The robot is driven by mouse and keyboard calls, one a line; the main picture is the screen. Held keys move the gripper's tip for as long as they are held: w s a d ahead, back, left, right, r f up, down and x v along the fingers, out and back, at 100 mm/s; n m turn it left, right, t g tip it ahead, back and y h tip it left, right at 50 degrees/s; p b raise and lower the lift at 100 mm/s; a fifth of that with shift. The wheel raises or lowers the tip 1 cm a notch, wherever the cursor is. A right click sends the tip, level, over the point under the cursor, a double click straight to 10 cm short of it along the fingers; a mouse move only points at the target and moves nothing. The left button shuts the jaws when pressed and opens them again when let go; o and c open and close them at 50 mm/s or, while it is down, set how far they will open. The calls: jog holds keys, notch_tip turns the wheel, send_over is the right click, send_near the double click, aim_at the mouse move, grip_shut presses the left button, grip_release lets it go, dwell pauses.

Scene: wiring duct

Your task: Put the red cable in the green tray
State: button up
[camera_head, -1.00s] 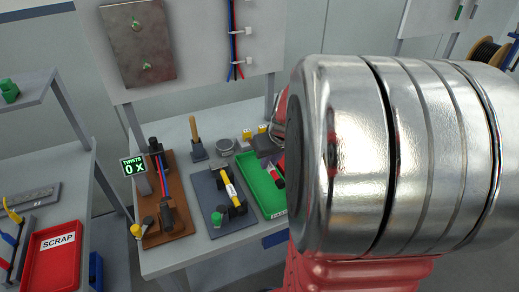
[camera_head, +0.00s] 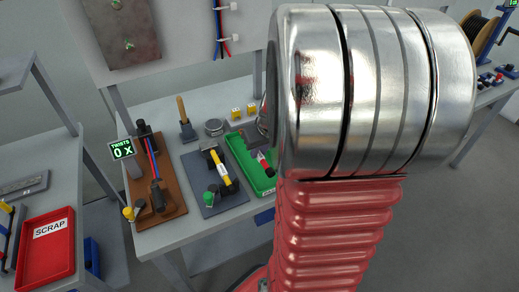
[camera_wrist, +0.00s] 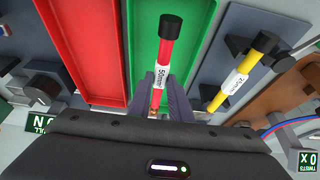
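The red cable (camera_wrist: 160,75) is short, with a black end cap and a white 50mm label. In the wrist view it runs between the two grey fingers of my gripper (camera_wrist: 158,92), which look shut on its lower part. The green tray (camera_wrist: 144,30) lies behind it. In the head view the cable (camera_head: 263,160) shows over the green tray (camera_head: 237,150), and my arm hides much of the gripper and the tray's right side. Whether the cable touches the tray floor is unclear.
A yellow cable (camera_head: 221,165) sits on a grey fixture beside the tray. A red tray (camera_wrist: 88,45) adjoins the green one in the wrist view. A brown board (camera_head: 135,180) and a TWISTS display (camera_head: 121,149) stand left. A red SCRAP tray (camera_head: 47,255) lies on another bench.

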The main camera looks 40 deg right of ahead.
jog(key=o, duration=0.5)
jog(key=shift+r, duration=0.1)
jog(key=v, duration=1.3)
jog(key=shift+r, duration=0.25)
dwell(0.5)
jog(key=s+a+r+n, duration=0.1)
jog(key=s+a, duration=0.1)
jog(key=a, duration=1)
jog(key=s+a+n+t+y, duration=0.1)
jog(key=s+a+n, duration=0.1)
jog(key=a, duration=1.1)
jog(key=shift+s+a+r, duration=0.35)
jog(key=shift+s+r, duration=0.05)
jog(key=shift+s, duration=0.1)
